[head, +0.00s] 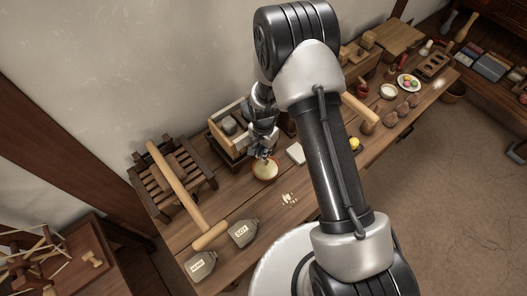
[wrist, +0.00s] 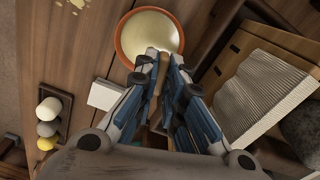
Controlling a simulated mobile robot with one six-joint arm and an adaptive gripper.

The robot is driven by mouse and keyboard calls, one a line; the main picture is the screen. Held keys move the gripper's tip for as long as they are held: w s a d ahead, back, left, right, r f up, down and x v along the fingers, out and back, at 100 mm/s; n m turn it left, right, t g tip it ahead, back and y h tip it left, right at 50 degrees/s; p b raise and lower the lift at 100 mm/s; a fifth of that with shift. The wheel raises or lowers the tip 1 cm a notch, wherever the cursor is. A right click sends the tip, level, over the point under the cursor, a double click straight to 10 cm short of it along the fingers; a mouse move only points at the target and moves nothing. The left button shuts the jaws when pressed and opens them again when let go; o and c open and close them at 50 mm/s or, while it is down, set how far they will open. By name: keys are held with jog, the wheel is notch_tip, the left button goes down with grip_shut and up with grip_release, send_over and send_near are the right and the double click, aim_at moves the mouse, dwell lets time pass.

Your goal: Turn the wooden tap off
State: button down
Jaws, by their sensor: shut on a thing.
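My gripper (wrist: 161,57) is shut on a small light-wood piece (wrist: 161,66), which I take to be the wooden tap. Only a little of it shows between the fingers, so its turn angle is hidden. In the head view my gripper (head: 264,154) points down just above a round bowl (head: 265,180) on the table. In the wrist view the orange-rimmed bowl (wrist: 121,48), with pale cream contents, lies just beyond the fingertips. A wooden box (head: 216,134) stands beside the gripper, and its light-wood side (wrist: 232,50) shows at the right of the wrist view.
A white block (head: 295,153) lies right of the bowl. A long wooden mallet (head: 175,185) leans across a slatted rack (head: 198,170). Two labelled grey weights (head: 243,233) lie at the table's front. Pale crumbs (head: 289,199) lie on the table. My arm hides part of the table.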

jog(key=shift+w+m, duration=0.1)
jog(key=shift+m, duration=1.2)
jog(key=c, duration=1.7)
grip_release()
jog(key=shift+r, duration=0.1)
notch_tip(320, 180, up, 12)
jog(key=shift+f, duration=0.1)
